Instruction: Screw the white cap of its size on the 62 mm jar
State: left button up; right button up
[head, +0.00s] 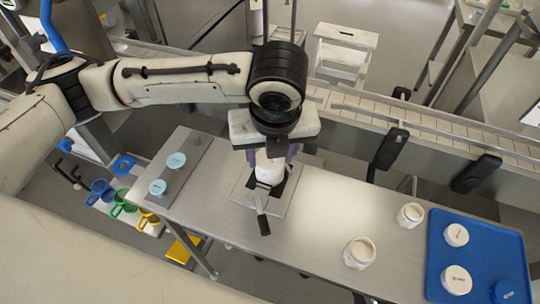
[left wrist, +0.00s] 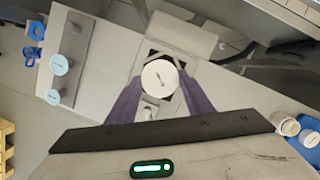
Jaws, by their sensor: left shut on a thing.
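My left gripper (head: 270,152) points down at the middle of the table, shut on a white cap. In the left wrist view the round white cap (left wrist: 160,76) sits between the purple fingers (left wrist: 159,92), its dark-marked top facing the camera. Below it in the head view, a white jar (head: 269,172) stands upright in a clamp with a dark handle (head: 263,222). The gripper hides where cap and jar meet, so I cannot tell how the cap is seated. I cannot read the jar's size. My right gripper is not in view.
Two white jars (head: 359,252) (head: 410,215) stand right of the clamp. A blue tray (head: 436,262) holds two white caps (head: 456,235) (head: 457,280) and a blue cap (head: 503,291). Light blue discs (head: 176,160) (head: 158,187) sit on a grey stand at left. A conveyor runs behind.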

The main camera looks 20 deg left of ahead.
pick_arm(q)
jog(key=m, duration=0.3)
jog(key=shift+a+h, duration=0.1)
jog(key=shift+h, duration=0.3)
jog(key=shift+c, duration=0.9)
jog(key=o, duration=1.2)
jog(key=shift+m, duration=0.3)
jog(key=v, duration=1)
jog(key=shift+s+r, duration=0.15)
jog(key=shift+s, duration=0.15)
